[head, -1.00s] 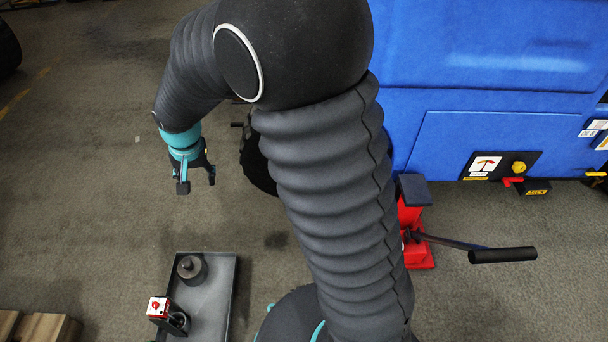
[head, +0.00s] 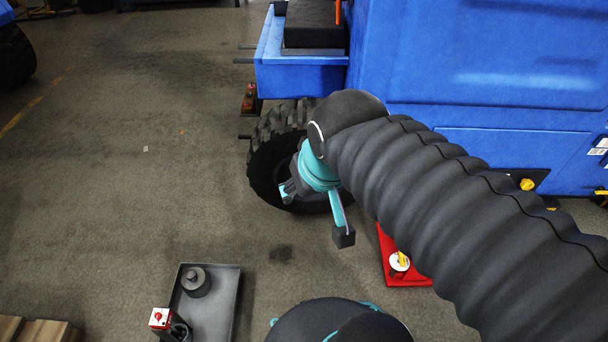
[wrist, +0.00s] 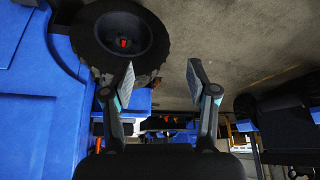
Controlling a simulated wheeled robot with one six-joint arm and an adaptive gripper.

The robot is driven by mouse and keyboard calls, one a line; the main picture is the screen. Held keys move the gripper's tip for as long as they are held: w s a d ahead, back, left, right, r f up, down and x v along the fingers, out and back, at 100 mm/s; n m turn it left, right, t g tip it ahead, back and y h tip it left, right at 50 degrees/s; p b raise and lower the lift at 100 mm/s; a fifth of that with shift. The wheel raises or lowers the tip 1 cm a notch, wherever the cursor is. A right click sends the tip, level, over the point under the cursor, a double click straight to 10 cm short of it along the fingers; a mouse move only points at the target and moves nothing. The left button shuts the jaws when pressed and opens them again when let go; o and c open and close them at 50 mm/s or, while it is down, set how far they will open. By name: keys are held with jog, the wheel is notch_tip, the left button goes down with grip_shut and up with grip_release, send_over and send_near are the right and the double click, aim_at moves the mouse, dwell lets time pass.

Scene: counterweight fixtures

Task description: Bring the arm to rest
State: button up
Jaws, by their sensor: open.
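My gripper (head: 315,212) is in front of the vehicle's black wheel in the head view, with my dark ribbed arm reaching in from the right. In the wrist view my gripper (wrist: 160,85) has its two fingers spread wide, with nothing between them. The wrist view appears turned over, with the wheel (wrist: 122,38) at the top and the floor at the upper right.
The blue vehicle (head: 480,60) fills the upper right, its tyre (head: 270,165) behind my gripper. A red jack base (head: 405,272) is partly hidden by my arm. A grey tray (head: 218,310) holds a dark weight (head: 195,280). Open floor (head: 130,190) lies to the left.

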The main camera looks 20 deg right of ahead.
jog(key=shift+s+d, duration=0.25)
jog(key=shift+s, duration=0.4)
notch_tip(320, 180, up, 2)
jog(key=shift+r+p, duration=0.25)
jog(key=shift+p, duration=1)
